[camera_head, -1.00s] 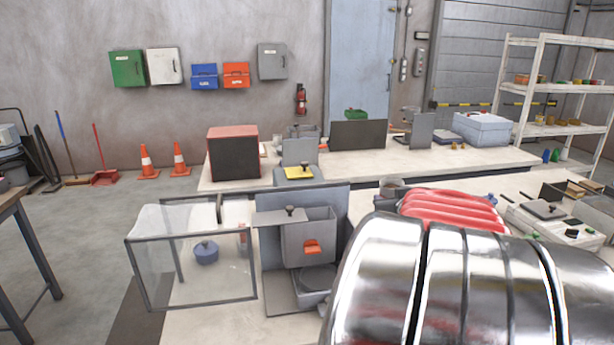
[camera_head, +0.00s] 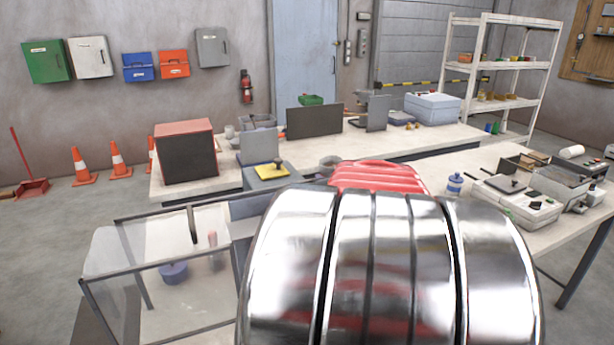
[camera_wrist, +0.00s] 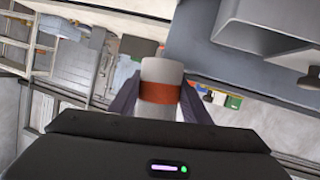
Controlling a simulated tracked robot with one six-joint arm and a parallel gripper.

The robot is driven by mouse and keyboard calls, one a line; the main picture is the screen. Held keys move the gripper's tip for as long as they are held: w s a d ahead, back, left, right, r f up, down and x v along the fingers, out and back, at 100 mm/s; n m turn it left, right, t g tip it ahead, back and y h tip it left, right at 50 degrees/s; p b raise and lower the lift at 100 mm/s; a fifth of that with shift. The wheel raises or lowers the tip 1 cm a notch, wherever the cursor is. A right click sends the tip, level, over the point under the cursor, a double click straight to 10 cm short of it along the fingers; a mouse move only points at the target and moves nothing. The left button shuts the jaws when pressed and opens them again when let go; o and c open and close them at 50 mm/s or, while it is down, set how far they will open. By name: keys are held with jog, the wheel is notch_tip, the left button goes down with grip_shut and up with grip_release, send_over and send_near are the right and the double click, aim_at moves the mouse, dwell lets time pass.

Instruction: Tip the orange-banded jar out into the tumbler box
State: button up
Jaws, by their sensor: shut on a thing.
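In the wrist view, the orange-banded jar (camera_wrist: 161,70) is pale, with one orange band around its middle. My gripper (camera_wrist: 160,97) is shut on it, one dark finger on each side. I cannot see into the jar. In the head view, my arm hides both jar and gripper. I cannot tell for sure which thing is the tumbler box. A clear-walled box (camera_head: 190,288) with a dark frame stands at the lower left in the head view. A blue lidded pot (camera_head: 173,272) shows through its walls. A grey box-like part (camera_wrist: 265,35) fills the wrist view's upper right.
A yellow-topped grey unit (camera_head: 268,172) stands behind the clear box. A red-topped dark box (camera_head: 185,152) is on the back bench. A blue jar (camera_head: 455,184) and grey machines (camera_head: 550,185) stand on the right table. Open floor lies at the left.

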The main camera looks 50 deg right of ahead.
jog(key=shift+w+a+r, duration=0.1)
jog(key=shift+a, duration=0.1)
dwell(0.3)
jog(key=shift+a+n+h, duration=0.2)
jog(key=shift+n+h, duration=0.2)
jog(key=shift+w+a+n, duration=0.2)
jog(key=shift+n, duration=0.1)
jog(key=shift+r+h, duration=0.1)
jog(key=shift+h, duration=0.2)
jog(key=shift+w+a+r+n+h, duration=0.1)
jog(key=shift+a+n+h, duration=0.15)
jog(key=shift+a+n, duration=0.15)
jog(key=shift+w+a+r+n+h, duration=0.1)
jog(key=shift+a+n+h, duration=0.2)
jog(key=shift+n, duration=0.1)
jog(key=n+t, duration=0.2)
jog(key=n, duration=0.2)
jog(key=a+r+n+t+h, duration=0.1)
jog(key=n+t, duration=0.1)
jog(key=n, duration=0.3)
jog(key=a+n+t+h, duration=0.1)
jog(key=n+t, duration=0.2)
jog(key=n, duration=0.1)
jog(key=shift+w+a+r+n, duration=0.15)
jog(key=shift+w+r+n, duration=0.1)
jog(key=shift+w+n, duration=0.15)
jog(key=shift+s, duration=0.1)
